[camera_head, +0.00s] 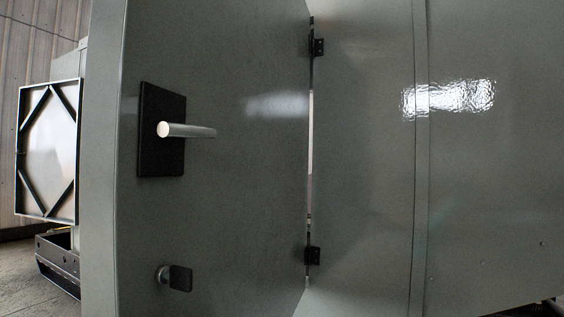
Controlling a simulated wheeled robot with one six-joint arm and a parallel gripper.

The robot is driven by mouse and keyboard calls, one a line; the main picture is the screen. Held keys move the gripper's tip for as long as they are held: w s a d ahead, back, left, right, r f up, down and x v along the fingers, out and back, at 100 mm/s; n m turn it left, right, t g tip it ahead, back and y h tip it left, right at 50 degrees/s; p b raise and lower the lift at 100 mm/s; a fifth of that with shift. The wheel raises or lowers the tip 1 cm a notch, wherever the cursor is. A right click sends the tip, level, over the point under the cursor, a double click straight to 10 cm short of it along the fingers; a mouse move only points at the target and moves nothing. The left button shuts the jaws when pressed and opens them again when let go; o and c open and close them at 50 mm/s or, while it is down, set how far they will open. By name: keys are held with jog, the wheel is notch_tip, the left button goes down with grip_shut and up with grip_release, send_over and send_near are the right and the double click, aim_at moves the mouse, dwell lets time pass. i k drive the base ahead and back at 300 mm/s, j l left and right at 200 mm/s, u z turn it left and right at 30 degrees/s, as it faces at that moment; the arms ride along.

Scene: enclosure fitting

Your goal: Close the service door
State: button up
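The service door (230,200) is a large grey-green panel that fills the left and middle of the view. It stands open, at an angle to the enclosure (370,200) on the right. Two black hinges, an upper one (317,47) and a lower one (313,255), join them, with a narrow bright gap between. A light metal handle (188,131) sticks out from a black plate (160,155) near the door's free left edge. A small dark latch or knob (176,278) sits below it. My gripper is not in view.
At the far left, behind the door's edge, stands a pale panel with a dark diagonal frame (47,150), above a dark base (58,262). A strip of floor (20,285) shows at lower left. A ribbed wall (20,50) is behind.

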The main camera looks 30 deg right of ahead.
aim_at(230, 209)
jog(key=i+z, duration=0.35)
jog(key=i, duration=0.2)
jog(key=i+j+z, duration=0.1)
jog(key=i+z, duration=0.3)
jog(key=i, duration=0.2)
jog(key=k+j+u, duration=0.1)
jog(key=k, duration=0.45)
jog(key=k+j+u, duration=0.1)
jog(key=k, duration=0.5)
